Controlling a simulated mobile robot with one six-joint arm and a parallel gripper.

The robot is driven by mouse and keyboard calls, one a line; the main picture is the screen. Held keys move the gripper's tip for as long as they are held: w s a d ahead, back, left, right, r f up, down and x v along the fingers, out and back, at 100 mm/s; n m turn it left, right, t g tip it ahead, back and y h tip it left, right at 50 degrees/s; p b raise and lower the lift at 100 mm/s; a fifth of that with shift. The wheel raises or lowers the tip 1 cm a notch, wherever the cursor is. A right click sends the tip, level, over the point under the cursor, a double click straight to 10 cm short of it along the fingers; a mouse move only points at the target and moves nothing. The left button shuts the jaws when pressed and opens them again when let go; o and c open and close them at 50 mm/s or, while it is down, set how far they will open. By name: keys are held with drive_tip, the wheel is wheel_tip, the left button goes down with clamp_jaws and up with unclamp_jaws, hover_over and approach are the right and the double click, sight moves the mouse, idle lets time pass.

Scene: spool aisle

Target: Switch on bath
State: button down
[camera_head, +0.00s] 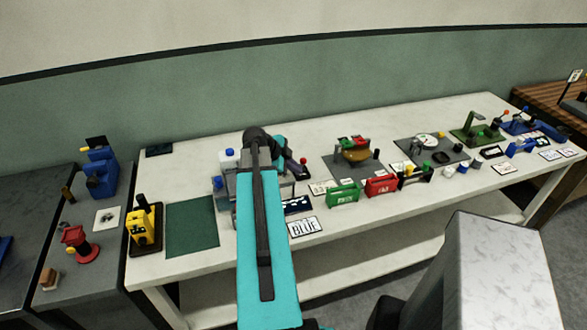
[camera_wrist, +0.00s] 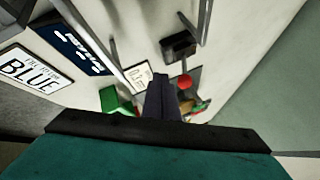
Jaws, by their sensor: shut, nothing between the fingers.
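My gripper (camera_wrist: 162,82) shows in the wrist view as dark fingers pressed together, with nothing between them. In the head view its dark end (camera_head: 297,171) is over the middle-left of the white table, beside a red knob (camera_head: 303,161). In the wrist view the red knob (camera_wrist: 184,83) is just beyond the fingertips, near a black block (camera_wrist: 178,47). I cannot tell whether they touch. A grey apparatus (camera_head: 229,187) with a blue-capped white part stands behind my arm and is partly hidden. It may be the bath; its switch cannot be made out clearly.
A "BLUE" card (camera_head: 304,226) and a dark blue panel (camera_head: 297,205) lie near the front edge. Green (camera_head: 343,194) and red (camera_head: 381,186) boxes stand to the right. A bare green mat (camera_head: 192,227) is at the left, next to a yellow device (camera_head: 144,222).

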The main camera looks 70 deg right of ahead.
drive_tip(key=shift+w+d+r+p, duration=0.15)
drive_tip(key=shift+d+p, duration=0.25)
drive_tip(key=shift+d, duration=0.6)
drive_tip(key=shift+d+r, duration=0.1)
drive_tip(key=shift+d, duration=0.1)
